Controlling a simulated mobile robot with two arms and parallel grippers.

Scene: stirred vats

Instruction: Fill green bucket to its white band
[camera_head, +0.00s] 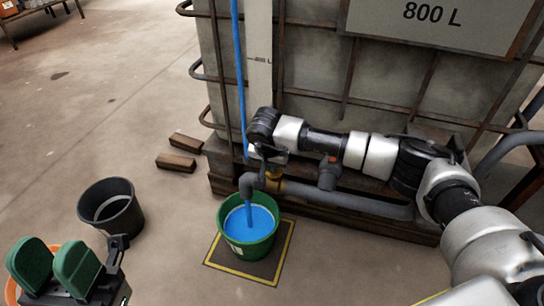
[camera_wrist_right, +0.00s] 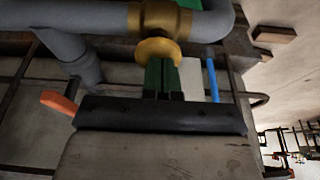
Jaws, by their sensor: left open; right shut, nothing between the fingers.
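The green bucket (camera_head: 236,247) stands upright on a dark mat below the grey spout (camera_head: 247,184). A blue stream (camera_head: 249,212) falls from the spout into it, and blue liquid (camera_head: 264,221) covers much of its inside. I cannot make out the white band; a small pale mark shows on the outer wall. My right gripper (camera_wrist_right: 161,72) is shut and empty, its green fingertips at the yellow knob (camera_wrist_right: 158,50) on the brass valve (camera_wrist_right: 168,18); contact looks likely but is unclear. My left gripper (camera_head: 56,264) is open and empty at the lower left.
The mat (camera_head: 275,255) has a yellow border. A black bucket (camera_head: 110,207) stands left, and an orange one (camera_head: 14,288) is partly hidden by my left gripper. The 800 L tank (camera_head: 310,70) rises behind. Wooden blocks (camera_head: 178,162) lie beside it. Floor between the buckets is clear.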

